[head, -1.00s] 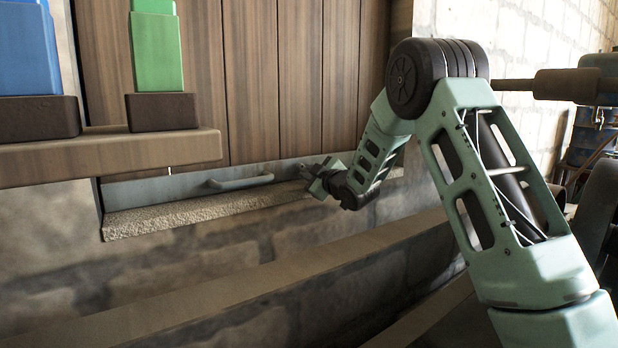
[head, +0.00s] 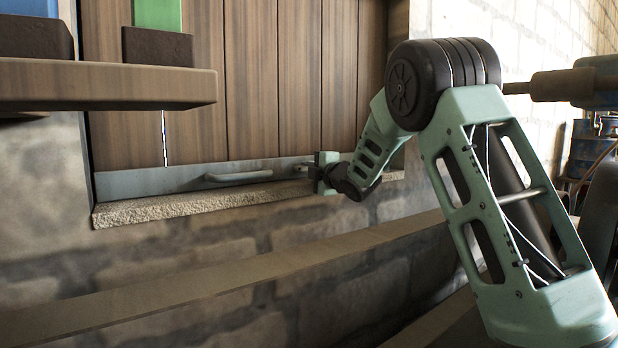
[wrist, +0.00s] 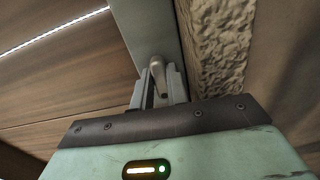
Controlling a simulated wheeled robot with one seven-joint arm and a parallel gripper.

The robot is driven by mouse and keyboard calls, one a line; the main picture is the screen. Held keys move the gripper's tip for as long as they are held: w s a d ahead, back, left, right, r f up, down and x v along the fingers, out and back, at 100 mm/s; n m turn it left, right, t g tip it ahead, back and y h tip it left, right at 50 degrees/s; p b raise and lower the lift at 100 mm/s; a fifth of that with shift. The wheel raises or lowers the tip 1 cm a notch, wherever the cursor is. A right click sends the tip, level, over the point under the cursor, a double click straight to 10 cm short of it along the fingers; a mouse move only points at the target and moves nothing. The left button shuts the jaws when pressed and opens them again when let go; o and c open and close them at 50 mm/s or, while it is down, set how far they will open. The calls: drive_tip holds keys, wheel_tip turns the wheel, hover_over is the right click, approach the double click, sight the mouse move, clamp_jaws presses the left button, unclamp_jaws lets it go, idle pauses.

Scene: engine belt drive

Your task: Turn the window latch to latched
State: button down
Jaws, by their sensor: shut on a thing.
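The window latch is a small grey lever (wrist: 156,70) with a rounded top, on the flat grey metal rail (wrist: 150,25) in the wrist view. My gripper (wrist: 160,92) is shut on the latch lever, with one finger on each side of it. In the head view my gripper (head: 311,170) is at the right part of the rail (head: 140,184), close against it. There the latch is mostly hidden by the fingers, and its exact angle is hard to tell.
A fixed grey bar handle (head: 238,177) is on the rail left of my gripper. A rough stone sill (head: 180,208) runs just below. A wooden shelf (head: 100,85) with blue and green blocks juts out at upper left. Brown wooden planks (head: 250,80) stand behind.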

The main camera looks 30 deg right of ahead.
drive_tip(key=shift+f+n, duration=0.1)
drive_tip(key=shift+n, duration=0.2)
drive_tip(key=c, duration=1.6)
unclamp_jaws()
drive_tip(key=shift+c, duration=0.2)
drive_tip(key=shift+s, duration=0.1)
drive_tip(key=s+p, duration=0.2)
drive_tip(key=s, duration=1.5)
drive_tip(key=shift+s+d, duration=0.15)
drive_tip(key=shift+d, duration=0.15)
